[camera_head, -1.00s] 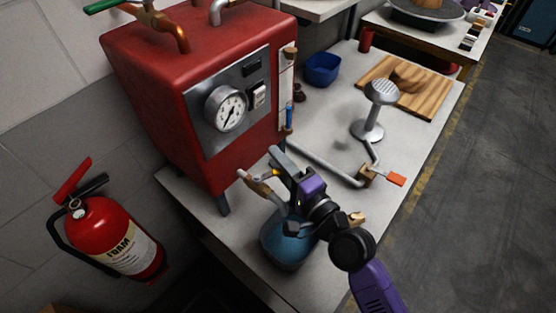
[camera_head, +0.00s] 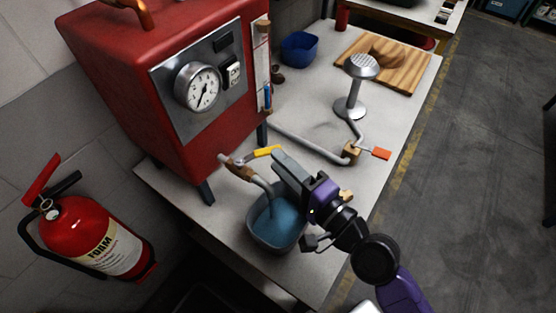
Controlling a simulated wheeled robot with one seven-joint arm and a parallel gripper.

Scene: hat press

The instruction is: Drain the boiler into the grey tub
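The red boiler (camera_head: 150,95) stands on the bench at left, with a round gauge (camera_head: 198,88) on its front. Its drain valve (camera_head: 238,168) sticks out low at the front. The yellow lever (camera_head: 262,153) points right, and the spout bends down over the tub. The blue-grey tub (camera_head: 256,238) stands below on the bench. Bluish liquid shows inside, and a pale streak under the spout looks like running water. My gripper (camera_head: 293,200) is right of the valve, its fingers apart and empty. One finger is beside the lever's end; contact is unclear. My gripper partly hides the tub.
A grey pipe runs right to a valve with an orange handle (camera_head: 381,153) and a metal steam head (camera_head: 360,68). A wooden board (camera_head: 412,75) and blue bowl (camera_head: 300,48) are farther back. A fire extinguisher (camera_head: 90,235) hangs at left. The floor at right is clear.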

